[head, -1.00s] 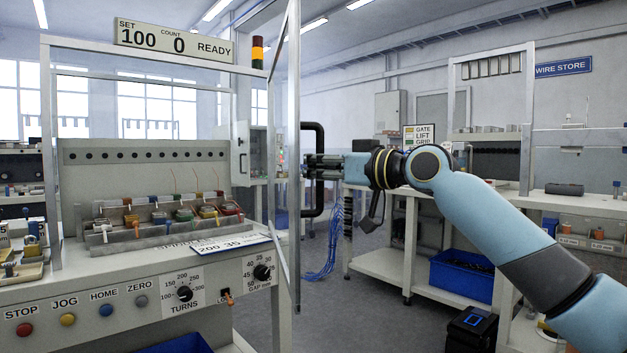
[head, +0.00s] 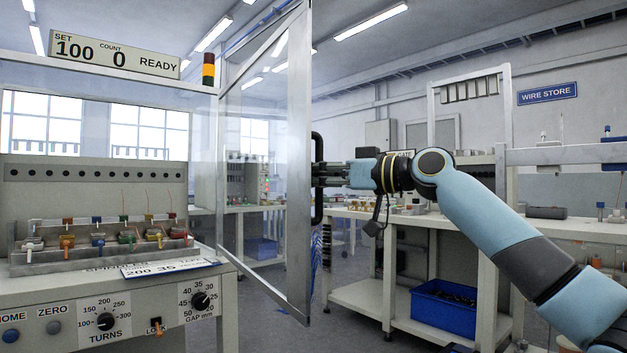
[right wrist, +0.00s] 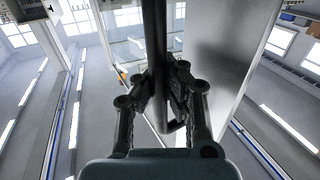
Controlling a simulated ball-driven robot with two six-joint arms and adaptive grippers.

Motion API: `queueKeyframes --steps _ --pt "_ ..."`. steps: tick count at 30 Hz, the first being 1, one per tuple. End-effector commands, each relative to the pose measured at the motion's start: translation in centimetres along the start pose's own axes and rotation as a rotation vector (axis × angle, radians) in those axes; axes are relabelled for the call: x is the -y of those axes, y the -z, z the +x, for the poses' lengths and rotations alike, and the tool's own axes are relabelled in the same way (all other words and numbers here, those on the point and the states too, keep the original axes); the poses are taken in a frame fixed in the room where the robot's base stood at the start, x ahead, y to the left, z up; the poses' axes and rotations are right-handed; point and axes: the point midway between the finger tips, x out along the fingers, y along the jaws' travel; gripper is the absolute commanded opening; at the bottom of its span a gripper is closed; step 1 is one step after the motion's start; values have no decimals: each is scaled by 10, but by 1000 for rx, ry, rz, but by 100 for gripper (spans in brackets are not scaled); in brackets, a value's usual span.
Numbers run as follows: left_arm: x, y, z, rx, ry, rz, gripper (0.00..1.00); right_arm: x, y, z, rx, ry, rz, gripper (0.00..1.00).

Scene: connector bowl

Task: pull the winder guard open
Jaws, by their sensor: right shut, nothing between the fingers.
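The winder guard (head: 298,190) is a clear panel in a silver frame. It stands swung out from the right post of the winder (head: 95,170), so the winder's front is uncovered. Its black bar handle (head: 317,206) is on the free edge. My right gripper (head: 322,174) is at the handle's middle with its fingers shut. In the right wrist view the handle (right wrist: 155,45) runs down to the fingertips (right wrist: 160,95), with a finger on either side; firm contact cannot be told. My left gripper is not in view.
A white bench (head: 357,300) with a blue bin (head: 443,308) stands behind my right arm. Small bobbins (head: 98,240) sit on the winder. Grey floor is open around the guard's lower edge.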

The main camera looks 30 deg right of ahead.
Motion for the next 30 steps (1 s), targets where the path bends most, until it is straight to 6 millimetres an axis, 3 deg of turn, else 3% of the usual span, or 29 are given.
queueKeyframes --steps 7,16,25,30 --pt "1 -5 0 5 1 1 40 2 -6 -1 16 7 5 1" --pt "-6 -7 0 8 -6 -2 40 1 -4 0 11 4 2 38" --pt "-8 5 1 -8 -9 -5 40 0 -3 -3 10 1 -1 38" --pt "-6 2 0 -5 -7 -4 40 -1 -4 -23 15 0 -4 38"
